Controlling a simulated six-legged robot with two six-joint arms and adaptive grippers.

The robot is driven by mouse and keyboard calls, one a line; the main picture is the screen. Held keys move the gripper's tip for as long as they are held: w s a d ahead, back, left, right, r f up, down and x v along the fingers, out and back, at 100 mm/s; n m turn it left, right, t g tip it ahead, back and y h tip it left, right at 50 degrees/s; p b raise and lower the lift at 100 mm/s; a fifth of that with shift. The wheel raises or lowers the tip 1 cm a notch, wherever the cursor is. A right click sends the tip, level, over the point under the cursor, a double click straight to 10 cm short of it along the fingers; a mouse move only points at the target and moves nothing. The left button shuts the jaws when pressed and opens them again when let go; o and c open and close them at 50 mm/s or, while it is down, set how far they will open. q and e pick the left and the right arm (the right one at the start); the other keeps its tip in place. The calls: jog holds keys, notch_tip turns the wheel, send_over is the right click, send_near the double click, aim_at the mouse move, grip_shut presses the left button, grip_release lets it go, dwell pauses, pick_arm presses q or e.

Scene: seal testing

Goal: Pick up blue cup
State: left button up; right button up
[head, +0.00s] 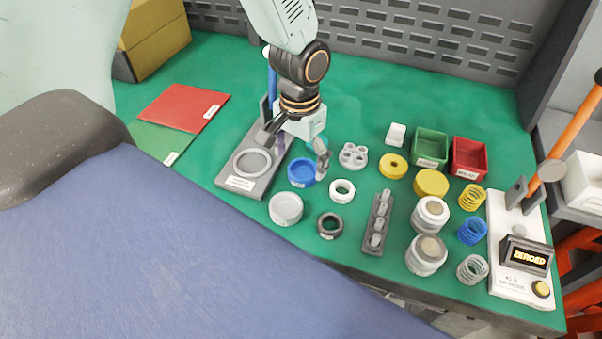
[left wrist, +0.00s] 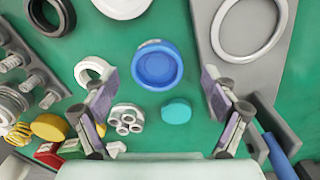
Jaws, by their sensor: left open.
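The blue cup (head: 301,172) is a short round cup standing on the green table, just right of the grey plate with a ring. In the left wrist view the blue cup (left wrist: 157,66) shows from above, between and slightly beyond my fingertips. My left gripper (head: 294,155) is open and empty, its fingers spread above and behind the cup, apart from it. Its two fingers also show in the left wrist view (left wrist: 158,80). My right gripper is in neither view.
A teal disc (left wrist: 176,111) lies near the cup. A white ring (head: 342,190), a white cup (head: 286,208) and a black ring (head: 330,225) stand close by. The grey ring plate (head: 228,182) has an upright post. Red and green bins (head: 431,147) stand farther right.

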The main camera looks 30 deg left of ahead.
aim_at(303, 173)
pick_arm(q)
jog(key=shift+d+f, duration=0.25)
jog(key=shift+f, duration=0.3)
jog(key=shift+d+f, duration=0.2)
jog(key=shift+f, duration=0.35)
jog(key=shift+a, duration=0.35)
jog(key=shift+c, duration=0.5)
jog(key=shift+d, duration=0.25)
jog(key=c, duration=0.4)
jog(key=shift+s+a, duration=0.1)
jog(key=c, duration=0.8)
